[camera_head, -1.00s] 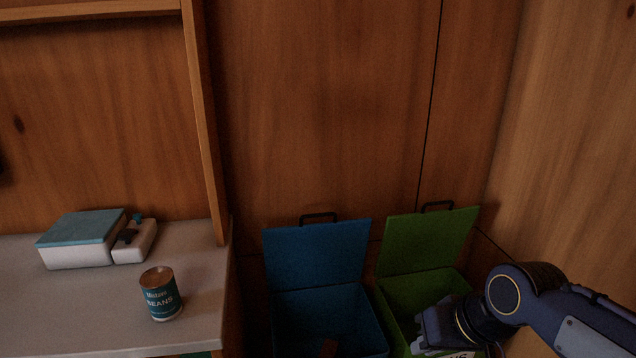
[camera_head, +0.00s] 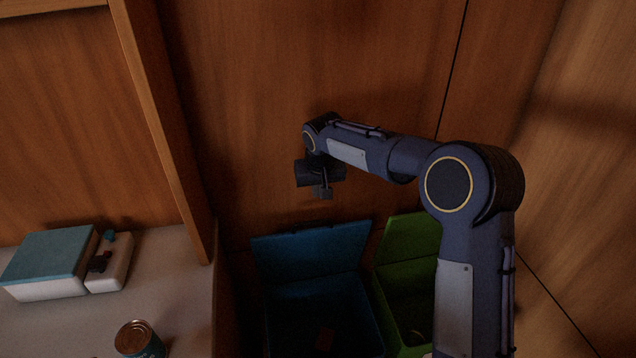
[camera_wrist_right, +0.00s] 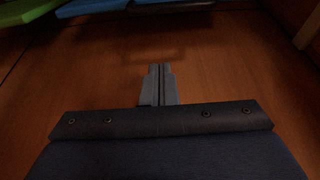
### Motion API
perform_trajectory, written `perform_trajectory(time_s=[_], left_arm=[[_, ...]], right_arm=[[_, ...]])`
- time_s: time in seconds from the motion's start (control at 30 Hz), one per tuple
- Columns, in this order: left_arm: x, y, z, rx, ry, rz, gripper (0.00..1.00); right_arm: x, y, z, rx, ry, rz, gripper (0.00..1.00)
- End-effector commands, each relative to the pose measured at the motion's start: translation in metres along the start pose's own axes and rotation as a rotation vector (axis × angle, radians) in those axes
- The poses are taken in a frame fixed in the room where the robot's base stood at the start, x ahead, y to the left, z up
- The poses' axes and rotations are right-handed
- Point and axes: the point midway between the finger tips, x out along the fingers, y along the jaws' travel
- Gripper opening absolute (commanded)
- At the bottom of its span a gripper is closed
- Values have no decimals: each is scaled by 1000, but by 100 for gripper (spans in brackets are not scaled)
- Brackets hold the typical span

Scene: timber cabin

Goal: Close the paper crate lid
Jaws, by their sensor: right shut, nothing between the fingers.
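A blue crate (camera_head: 276,318) and a green crate (camera_head: 384,313) stand side by side on the floor. The blue lid (camera_head: 312,250) and the green lid (camera_head: 405,238) both stand raised at the back. No label shows which crate is for paper. My right gripper (camera_head: 322,193) is shut and empty, above the blue lid's upper edge and apart from it. In the right wrist view its closed fingers (camera_wrist_right: 160,70) point at bare wood, with a blue edge (camera_wrist_right: 90,6) and a green edge (camera_wrist_right: 25,11) at the top. My left gripper is out of view.
A pale counter (camera_head: 180,290) at left holds a teal-lidded white box (camera_head: 50,262), a small white item (camera_head: 110,266) and a can (camera_head: 138,340). A wooden post (camera_head: 160,130) rises at its end. A wood wall (camera_head: 260,80) is behind the crates.

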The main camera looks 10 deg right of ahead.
Motion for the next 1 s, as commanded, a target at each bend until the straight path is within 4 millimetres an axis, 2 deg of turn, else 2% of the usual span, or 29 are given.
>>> perform_trajectory(time_s=[0.1, 0.27, 0.6, 1.0], left_arm=[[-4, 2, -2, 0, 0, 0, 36], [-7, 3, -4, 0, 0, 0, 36], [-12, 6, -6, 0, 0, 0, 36], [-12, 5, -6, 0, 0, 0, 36]], right_arm=[[27, 0, 1, -1, -6, 1, 0], [61, 0, 1, 0, -6, 0, 0], [49, 0, 35, -1, 0, 0, 0], [49, 0, 38, 0, 0, 0, 0]])
